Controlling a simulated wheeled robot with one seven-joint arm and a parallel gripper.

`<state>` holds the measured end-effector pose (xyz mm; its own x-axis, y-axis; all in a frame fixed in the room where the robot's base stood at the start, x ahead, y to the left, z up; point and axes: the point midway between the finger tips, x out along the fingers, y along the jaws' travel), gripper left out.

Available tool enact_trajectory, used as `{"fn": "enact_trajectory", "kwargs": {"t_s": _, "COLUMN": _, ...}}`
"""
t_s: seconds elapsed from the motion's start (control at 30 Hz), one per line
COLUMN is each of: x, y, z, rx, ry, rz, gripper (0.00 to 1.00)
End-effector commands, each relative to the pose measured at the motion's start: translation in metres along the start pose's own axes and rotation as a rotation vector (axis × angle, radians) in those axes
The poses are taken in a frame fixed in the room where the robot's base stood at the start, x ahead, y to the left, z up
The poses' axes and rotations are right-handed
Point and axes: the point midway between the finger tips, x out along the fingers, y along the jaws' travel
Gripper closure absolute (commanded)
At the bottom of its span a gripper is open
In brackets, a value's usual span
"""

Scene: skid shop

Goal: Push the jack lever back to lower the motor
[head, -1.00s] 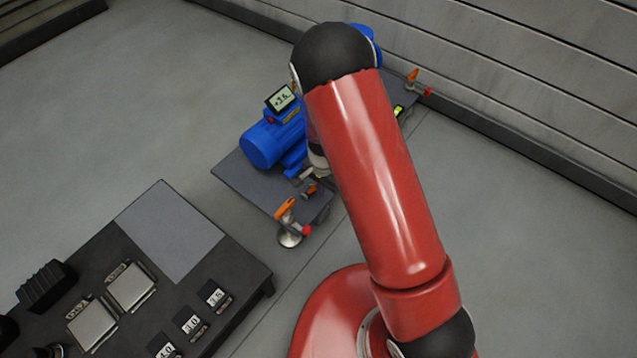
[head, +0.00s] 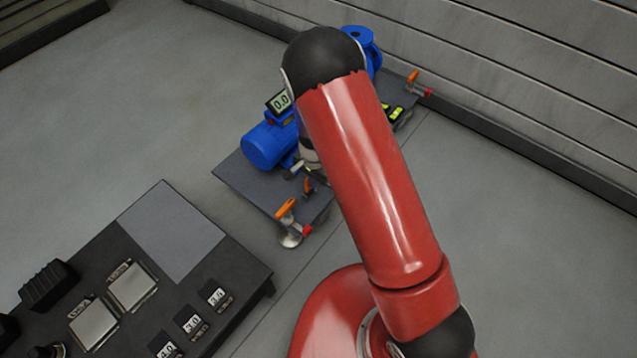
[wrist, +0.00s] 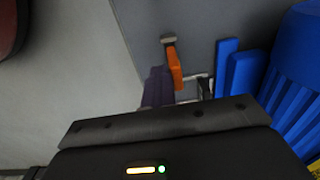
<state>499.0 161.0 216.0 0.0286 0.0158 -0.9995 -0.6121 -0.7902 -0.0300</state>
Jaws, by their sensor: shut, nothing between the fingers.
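The blue motor (head: 268,146) sits on the dark grey skid plate (head: 240,180), and its ribbed blue side also shows in the wrist view (wrist: 290,95). The small display (head: 281,101) above it reads 0.0. The orange jack lever (head: 308,186) is beside the motor's foot, and its orange handle also shows in the wrist view (wrist: 174,68). My gripper (wrist: 157,88) is shut and empty, with its dark fingers right beside the handle. I cannot tell whether they touch. In the head view my arm hides most of the gripper and part of the motor.
Another orange lever with a red knob (head: 286,207) stands at the skid's near corner, and a similar one (head: 413,77) at the far end. A blue pump (head: 362,42) is partly behind my arm. A dark bench (head: 195,250) with shims stands at lower left. Open floor lies left.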

Motion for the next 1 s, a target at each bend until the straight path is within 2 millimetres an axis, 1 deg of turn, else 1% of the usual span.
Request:
{"fn": "enact_trajectory", "kwargs": {"t_s": 0.03, "x": 0.018, "y": 0.012, "z": 0.004, "rx": 0.003, "ry": -0.011, "rz": 0.030, "gripper": 1.00}}
{"fn": "enact_trajectory", "kwargs": {"t_s": 0.17, "x": 0.019, "y": 0.013, "z": 0.004, "rx": 0.004, "ry": -0.011, "rz": 0.031, "gripper": 1.00}}
{"fn": "enact_trajectory", "kwargs": {"t_s": 0.37, "x": 0.027, "y": 0.009, "z": 0.004, "rx": 0.004, "ry": -0.010, "rz": 0.031, "gripper": 1.00}}
{"fn": "enact_trajectory", "kwargs": {"t_s": 0.77, "x": 0.020, "y": 0.004, "z": 0.003, "rx": 0.003, "ry": -0.009, "rz": 0.024, "gripper": 1.00}}
{"fn": "enact_trajectory", "kwargs": {"t_s": 1.0, "x": 0.009, "y": -0.007, "z": 0.003, "rx": 0.001, "ry": -0.008, "rz": 0.024, "gripper": 1.00}}
